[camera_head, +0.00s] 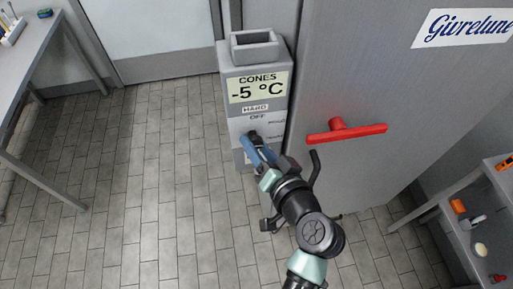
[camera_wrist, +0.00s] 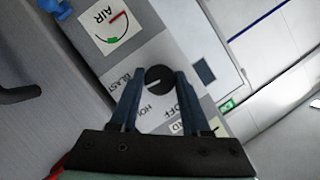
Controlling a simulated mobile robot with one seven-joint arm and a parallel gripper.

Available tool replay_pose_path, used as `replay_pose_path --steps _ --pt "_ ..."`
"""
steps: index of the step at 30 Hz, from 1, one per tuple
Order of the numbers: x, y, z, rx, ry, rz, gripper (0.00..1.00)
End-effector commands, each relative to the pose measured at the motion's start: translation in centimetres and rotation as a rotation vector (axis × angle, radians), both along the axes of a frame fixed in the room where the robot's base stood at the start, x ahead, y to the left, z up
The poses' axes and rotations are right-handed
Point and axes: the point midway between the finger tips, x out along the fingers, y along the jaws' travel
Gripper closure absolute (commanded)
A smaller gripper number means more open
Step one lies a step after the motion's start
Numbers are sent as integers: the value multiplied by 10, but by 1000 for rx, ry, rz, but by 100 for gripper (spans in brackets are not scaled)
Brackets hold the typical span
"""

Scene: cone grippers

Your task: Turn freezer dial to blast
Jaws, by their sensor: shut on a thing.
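The freezer dial is a black round knob (camera_wrist: 158,79) on the light panel (camera_wrist: 150,112) of the grey control box. A pale mark shows on its face, on the side towards the BLAST label (camera_wrist: 120,80). OFF, HARD and a partly covered label also show around it. My gripper (camera_wrist: 160,77) has its two blue fingers on either side of the dial and is shut on it. In the head view my gripper (camera_head: 252,140) reaches the panel from below and covers most of the dial and some lettering. The display (camera_head: 258,87) reads CONES -5 °C.
The freezer door (camera_head: 350,80) with its red handle (camera_head: 345,132) stands close to the right of my arm. An AIR gauge (camera_wrist: 110,22) sits beside the dial panel. Tables stand at far left (camera_head: 35,50) and lower right (camera_head: 470,235). The tiled floor (camera_head: 150,160) at left is clear.

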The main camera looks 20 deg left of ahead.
Motion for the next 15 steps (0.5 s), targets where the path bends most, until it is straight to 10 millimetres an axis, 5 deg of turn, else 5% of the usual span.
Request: replay_pose_path --steps 15 --pt "1 -2 -2 265 179 -2 100"
